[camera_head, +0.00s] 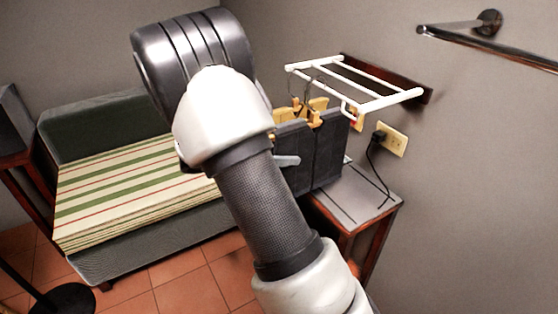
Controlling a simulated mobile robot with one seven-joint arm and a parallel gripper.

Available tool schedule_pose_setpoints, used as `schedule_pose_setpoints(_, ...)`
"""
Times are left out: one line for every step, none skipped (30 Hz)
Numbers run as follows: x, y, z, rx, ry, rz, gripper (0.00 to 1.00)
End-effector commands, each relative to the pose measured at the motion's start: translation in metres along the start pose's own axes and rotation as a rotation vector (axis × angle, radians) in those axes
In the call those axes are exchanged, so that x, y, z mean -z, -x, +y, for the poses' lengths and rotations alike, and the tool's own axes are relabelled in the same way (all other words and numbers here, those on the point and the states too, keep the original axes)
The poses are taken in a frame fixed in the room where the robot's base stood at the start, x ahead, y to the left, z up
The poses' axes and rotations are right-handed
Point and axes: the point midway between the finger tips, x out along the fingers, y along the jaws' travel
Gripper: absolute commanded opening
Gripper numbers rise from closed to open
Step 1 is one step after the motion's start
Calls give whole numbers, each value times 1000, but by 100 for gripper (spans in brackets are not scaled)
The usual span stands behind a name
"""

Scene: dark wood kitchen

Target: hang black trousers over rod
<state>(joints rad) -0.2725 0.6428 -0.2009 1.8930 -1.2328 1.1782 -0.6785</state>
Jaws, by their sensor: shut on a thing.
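The black trousers (322,155) show as a dark, flat, upright panel right of my arm, below a white wall rack (385,102). Yellow clips (316,112) sit at their top edge, with thin wire hooks above them near the rack's front; whether the hooks touch the rack is unclear. A pale grey piece of my gripper (287,161) lies against the left part of the trousers. Most of the gripper is hidden behind my arm, and it is shut on the trousers. A dark metal rod (490,50) is fixed to the right wall, higher up, apart from the trousers.
A small table (358,203) stands against the wall below the rack. A black plug with a cord (378,152) is in the wall outlet (393,140). A striped cushioned bench (125,185) fills the left. Tiled floor (180,280) is open in front of it.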

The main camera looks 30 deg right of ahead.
Motion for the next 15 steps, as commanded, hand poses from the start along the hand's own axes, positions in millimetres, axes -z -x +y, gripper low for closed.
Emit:
schedule_pose_setpoints(-2,-4,0,2,-2,-2,0)
schedule_pose_setpoints(-3,-6,0,2,-2,-2,0)
schedule_pose_setpoints(-4,-9,0,2,-2,-2,0)
schedule_pose_setpoints(-5,-12,0,2,-2,-2,0)
schedule_pose_setpoints(-6,-14,0,2,-2,-2,0)
schedule_pose_setpoints(-7,-17,0,2,-2,-2,0)
schedule_pose_setpoints(-8,-19,0,2,-2,-3,0)
schedule_pose_setpoints(-9,-21,0,2,-1,-3,0)
schedule_pose_setpoints(-10,-24,0,2,-1,-3,0)
schedule_pose_setpoints(-11,-26,0,2,-1,-3,0)
schedule_pose_setpoints(-12,-28,0,2,-1,-3,0)
schedule_pose_setpoints(-13,-31,-1,2,-2,-2,0)
schedule_pose_setpoints(-14,-33,-1,2,-2,-2,0)
schedule_pose_setpoints(-15,-36,-1,2,-2,-2,0)
schedule_pose_setpoints(-16,-38,0,1,-2,-2,0)
